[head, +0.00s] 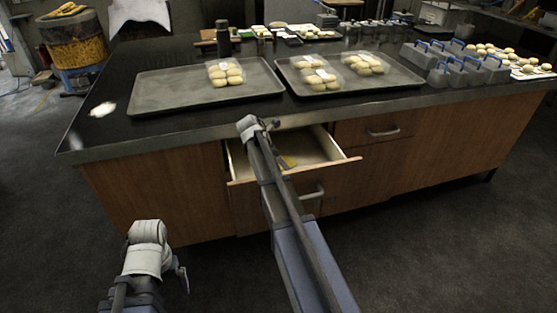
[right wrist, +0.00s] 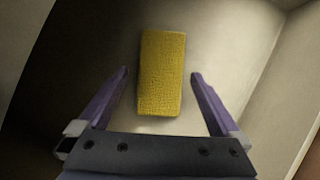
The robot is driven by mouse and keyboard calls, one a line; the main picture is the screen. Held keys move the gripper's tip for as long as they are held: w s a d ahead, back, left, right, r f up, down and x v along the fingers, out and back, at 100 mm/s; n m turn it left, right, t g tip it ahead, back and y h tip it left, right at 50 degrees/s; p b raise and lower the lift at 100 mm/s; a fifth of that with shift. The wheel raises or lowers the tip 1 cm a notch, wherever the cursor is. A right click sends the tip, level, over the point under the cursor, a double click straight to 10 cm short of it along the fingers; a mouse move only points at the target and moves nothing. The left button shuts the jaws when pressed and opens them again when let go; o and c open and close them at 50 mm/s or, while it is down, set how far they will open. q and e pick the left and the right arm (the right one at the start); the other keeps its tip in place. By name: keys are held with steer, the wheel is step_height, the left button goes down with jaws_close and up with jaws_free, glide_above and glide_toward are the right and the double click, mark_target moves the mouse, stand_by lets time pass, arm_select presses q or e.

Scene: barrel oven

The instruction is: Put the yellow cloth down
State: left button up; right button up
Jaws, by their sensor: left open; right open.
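The yellow cloth (right wrist: 161,72) is a textured yellow block shape lying on the pale floor of the open drawer. In the head view a small yellow part of it (head: 288,162) shows beside my right arm. My right gripper (right wrist: 161,76) is open, with its purple fingers spread to either side of the cloth's near part and apart from it. In the head view my right arm hides most of that gripper. My left gripper (head: 183,278) hangs low at the lower left, in front of the cabinet, away from the cloth.
The drawer (head: 312,147) is pulled out under the dark counter (head: 120,73). Two grey trays (head: 160,92) and (head: 405,76) with bagged buns stand above it. Grey tins with blue handles (head: 465,72) stand at the right. A closed drawer (head: 375,131) is beside the open one.

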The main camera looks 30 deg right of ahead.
steer(key=w+p+v, duration=0.1)
steer(key=p+v, duration=0.7)
steer(key=v, duration=0.2)
steer(key=shift+s+r, duration=0.3)
steer(key=shift+s, duration=0.25)
steer(key=shift+f, duration=0.1)
steer(key=shift+b+x, duration=0.7)
steer(key=shift+x, duration=0.15)
steer(key=b+x, duration=0.9)
steer(key=x, duration=0.1)
steer(key=shift+f, duration=0.25)
steer(key=shift+r, duration=0.1)
